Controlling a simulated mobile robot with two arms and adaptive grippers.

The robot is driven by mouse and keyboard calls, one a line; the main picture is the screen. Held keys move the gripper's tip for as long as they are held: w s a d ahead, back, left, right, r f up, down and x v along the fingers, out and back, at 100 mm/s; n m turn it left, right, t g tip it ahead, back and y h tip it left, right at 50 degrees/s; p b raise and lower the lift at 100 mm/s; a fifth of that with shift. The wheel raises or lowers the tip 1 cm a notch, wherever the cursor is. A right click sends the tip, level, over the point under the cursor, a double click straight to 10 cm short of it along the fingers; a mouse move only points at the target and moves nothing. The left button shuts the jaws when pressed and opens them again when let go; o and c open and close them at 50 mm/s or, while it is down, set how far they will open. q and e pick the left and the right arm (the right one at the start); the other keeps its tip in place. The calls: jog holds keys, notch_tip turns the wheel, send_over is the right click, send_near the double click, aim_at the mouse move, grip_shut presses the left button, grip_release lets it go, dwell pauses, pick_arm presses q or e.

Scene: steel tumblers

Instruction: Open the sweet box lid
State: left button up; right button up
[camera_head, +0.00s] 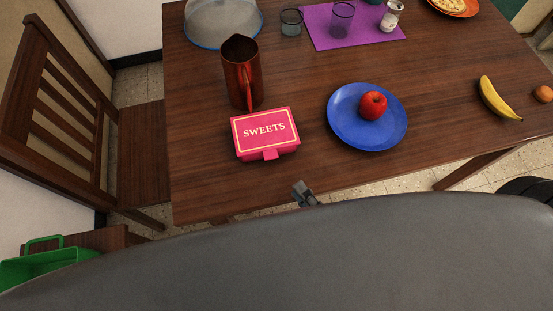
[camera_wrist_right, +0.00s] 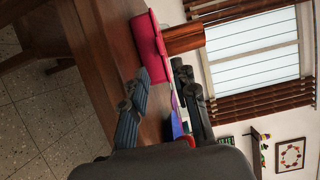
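The pink sweet box (camera_head: 265,133), with "SWEETS" on its lid and a front tab (camera_head: 270,154), sits shut on the wooden table. It also shows in the right wrist view (camera_wrist_right: 149,48), beyond the fingertips. My right gripper (camera_head: 304,192) is near the table's front edge, in front of the box and a little to its right, apart from it. In the right wrist view its two fingers (camera_wrist_right: 162,76) are spread with nothing between them. My left gripper is in neither view.
A copper jug (camera_head: 241,75) stands just behind the box. A blue plate (camera_head: 345,132) with a red apple (camera_head: 373,105) lies to its right. A banana (camera_head: 494,99) lies farther right. A purple mat (camera_head: 330,38) with glasses is at the back. The table left of the box is clear.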

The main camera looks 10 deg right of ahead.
send_near(265, 135)
jog(key=w+a, duration=0.2)
jog(key=a, duration=0.1)
jog(key=shift+f+p, duration=0.15)
jog(key=shift+p, duration=0.2)
jog(key=shift+d, duration=0.1)
grip_shut()
